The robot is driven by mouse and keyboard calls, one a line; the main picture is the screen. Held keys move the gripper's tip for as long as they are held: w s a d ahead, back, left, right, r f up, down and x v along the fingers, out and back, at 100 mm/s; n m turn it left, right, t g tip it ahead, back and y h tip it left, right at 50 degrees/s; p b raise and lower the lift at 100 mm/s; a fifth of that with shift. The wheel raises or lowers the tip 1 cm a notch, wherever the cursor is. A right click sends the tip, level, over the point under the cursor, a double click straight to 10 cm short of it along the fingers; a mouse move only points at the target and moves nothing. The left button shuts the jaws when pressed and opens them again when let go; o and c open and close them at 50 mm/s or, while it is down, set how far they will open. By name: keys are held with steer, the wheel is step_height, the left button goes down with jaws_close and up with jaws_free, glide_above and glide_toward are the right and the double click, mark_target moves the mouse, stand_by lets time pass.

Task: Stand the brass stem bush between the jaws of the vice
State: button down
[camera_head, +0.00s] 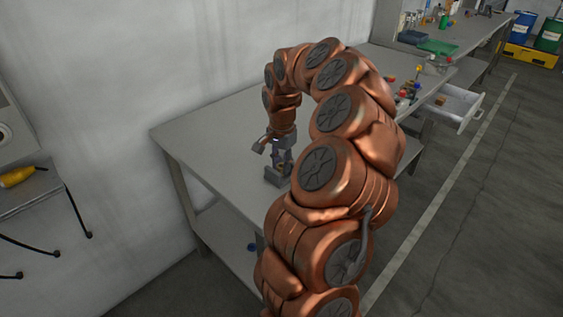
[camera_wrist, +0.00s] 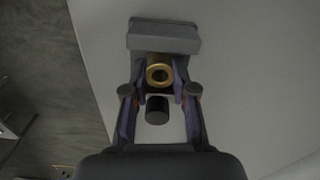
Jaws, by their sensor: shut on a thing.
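The brass stem bush (camera_wrist: 159,73) shows in the wrist view as a gold ring with a dark bore, its open end facing the camera. My gripper (camera_wrist: 161,86) is shut on it, one finger on each side. The grey vice (camera_wrist: 163,38) is just beyond the bush, and the bush appears close against its block. A dark cylinder (camera_wrist: 157,110) lies between my fingers on the near side; I cannot tell what it is. In the head view my gripper (camera_head: 282,153) points down over the vice (camera_head: 273,178). Whether the bush touches the vice or sits between both jaws is unclear.
The grey bench top (camera_head: 210,130) is clear around the vice, with a wall behind it. Small coloured items (camera_head: 408,92) stand at the bench's far end. An open drawer (camera_head: 457,107) sticks out at the right.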

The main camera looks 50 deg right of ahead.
steer(key=shift+f+b, duration=0.25)
steer(key=shift+b, duration=0.05)
steer(key=c, duration=0.9)
jaws_free()
steer(key=shift+r, duration=0.1)
steer(key=shift+c, duration=0.2)
steer(key=shift+r+p, duration=0.25)
steer(key=shift+p, duration=0.15)
step_height(320, 180, up, 12)
steer(key=b, duration=0.2)
